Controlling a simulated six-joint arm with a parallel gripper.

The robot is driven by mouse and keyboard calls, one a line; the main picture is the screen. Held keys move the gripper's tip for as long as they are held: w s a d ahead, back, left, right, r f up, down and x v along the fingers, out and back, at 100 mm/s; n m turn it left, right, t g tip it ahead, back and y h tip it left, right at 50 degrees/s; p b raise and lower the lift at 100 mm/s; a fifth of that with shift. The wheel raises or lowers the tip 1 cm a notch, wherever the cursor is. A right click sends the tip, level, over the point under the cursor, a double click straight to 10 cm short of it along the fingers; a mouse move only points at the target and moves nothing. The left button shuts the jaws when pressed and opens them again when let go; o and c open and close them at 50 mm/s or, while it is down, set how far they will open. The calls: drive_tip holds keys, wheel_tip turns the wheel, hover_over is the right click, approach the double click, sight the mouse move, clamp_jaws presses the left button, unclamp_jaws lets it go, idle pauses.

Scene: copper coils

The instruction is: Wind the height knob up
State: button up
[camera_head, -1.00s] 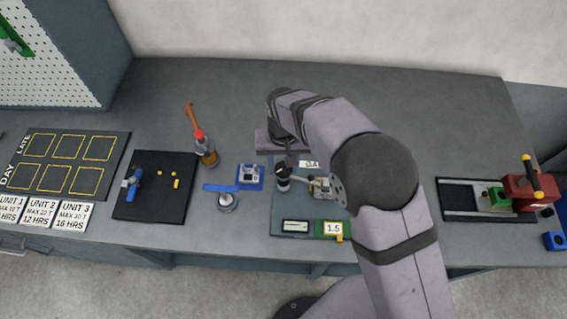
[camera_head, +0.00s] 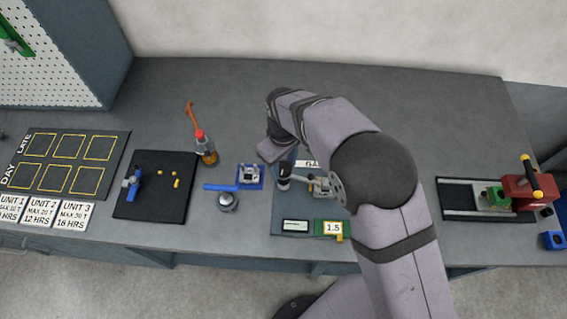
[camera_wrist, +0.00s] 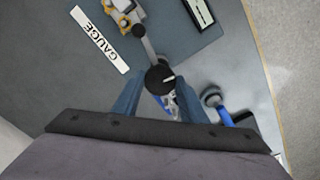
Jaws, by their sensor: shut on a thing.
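The black height knob (camera_wrist: 157,79) has a white pointer line on top. In the wrist view it sits between the two blue fingers of my gripper (camera_wrist: 158,88), which is shut on it. In the head view the dark knob (camera_head: 284,182) shows at the end of a grey bar on the gauge's blue-grey base (camera_head: 271,222). The gripper fingers are hard to make out there, next to my wrist. The gauge's metal parts (camera_head: 319,187) are partly hidden by my arm, and the GAUGE label (camera_wrist: 102,41) is clear in the wrist view.
A blue block with metal on it (camera_head: 249,176), a blue bar (camera_head: 220,187) and a round metal piece (camera_head: 228,202) lie close on the left. A red-capped bottle (camera_head: 206,150) stands further left.

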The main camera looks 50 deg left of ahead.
idle(0.3)
drive_tip(key=shift+n, duration=1.2)
drive_tip(key=o, duration=1.2)
drive_tip(key=shift+r+p, duration=2.45)
drive_tip(key=shift+r, duration=1.1)
